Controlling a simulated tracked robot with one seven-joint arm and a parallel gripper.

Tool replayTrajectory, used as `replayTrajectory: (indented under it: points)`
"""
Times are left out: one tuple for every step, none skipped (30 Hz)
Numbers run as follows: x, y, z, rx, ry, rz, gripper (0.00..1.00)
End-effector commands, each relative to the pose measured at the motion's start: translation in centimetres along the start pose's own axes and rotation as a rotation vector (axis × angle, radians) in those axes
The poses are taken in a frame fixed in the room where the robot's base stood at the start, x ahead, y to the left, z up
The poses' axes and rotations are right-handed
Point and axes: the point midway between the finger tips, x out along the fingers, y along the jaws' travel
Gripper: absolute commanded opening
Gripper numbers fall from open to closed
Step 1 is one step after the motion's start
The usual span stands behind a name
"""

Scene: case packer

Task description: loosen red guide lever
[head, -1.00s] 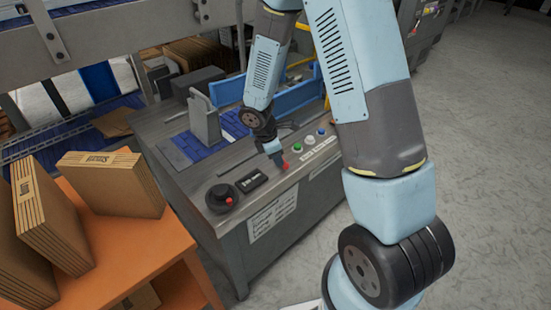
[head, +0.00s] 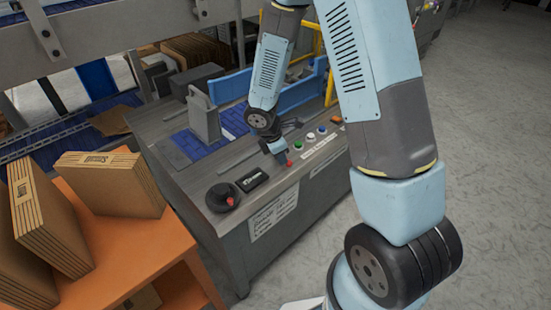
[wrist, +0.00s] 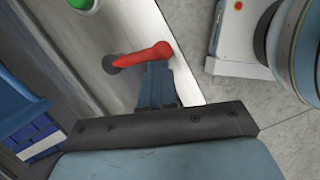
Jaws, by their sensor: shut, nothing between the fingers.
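The red guide lever (wrist: 148,54) shows in the wrist view as a red handle running right from a dark grey pivot over the metal panel. My gripper (wrist: 157,67) is shut and empty, its fingertips close against the lower side of the handle near its free end. I cannot tell whether they touch it. In the head view my gripper (head: 279,154) is low over the front edge of the machine's top, and a small red bit of the lever (head: 288,162) shows beside the fingertips. The pivot is hidden there.
A black dial with a red mark (head: 222,197) and a small black display (head: 252,180) sit left of the gripper. Several coloured buttons (head: 311,137) line the panel to its right. A blue rail (head: 300,94) stands behind. Cartons (head: 110,183) rest on an orange stand (head: 145,255).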

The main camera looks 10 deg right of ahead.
Motion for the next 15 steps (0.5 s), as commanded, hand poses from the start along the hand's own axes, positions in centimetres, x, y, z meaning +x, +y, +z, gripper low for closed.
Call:
replayTrajectory:
  points:
    - [0.0,0.0,0.0,0.0,-0.001,-0.001,0.0]
    - [0.0,0.0,0.0,0.0,-0.001,-0.001,0.0]
    - [0.0,0.0,-0.1,0.0,-0.001,-0.001,0.0]
    - [-0.1,0.0,-0.2,0.0,0.0,-0.001,0.0]
    - [-0.2,0.0,-0.3,0.0,0.0,0.0,0.0]
    - [-0.3,0.0,-0.6,0.0,0.0,0.0,0.0]
    - [-0.4,0.0,-0.9,0.0,0.0,0.0,0.0]
    - [-0.6,0.0,-1.2,0.0,0.001,0.0,0.0]
    - [-0.8,0.0,-1.7,0.0,0.0,0.0,0.0]
    - [-1.1,0.0,-2.1,0.001,0.0,-0.001,0.0]
    - [-1.3,0.0,-2.5,0.0,0.0,-0.001,0.0]
    - [-1.6,0.0,-3.1,0.0,0.001,0.0,0.0]
    - [-1.9,0.0,-3.6,0.001,0.001,0.0,0.0]
    - [-2.6,0.1,-3.3,0.006,0.001,0.002,0.0]
    - [-3.4,0.1,-3.2,0.007,0.001,0.003,0.0]
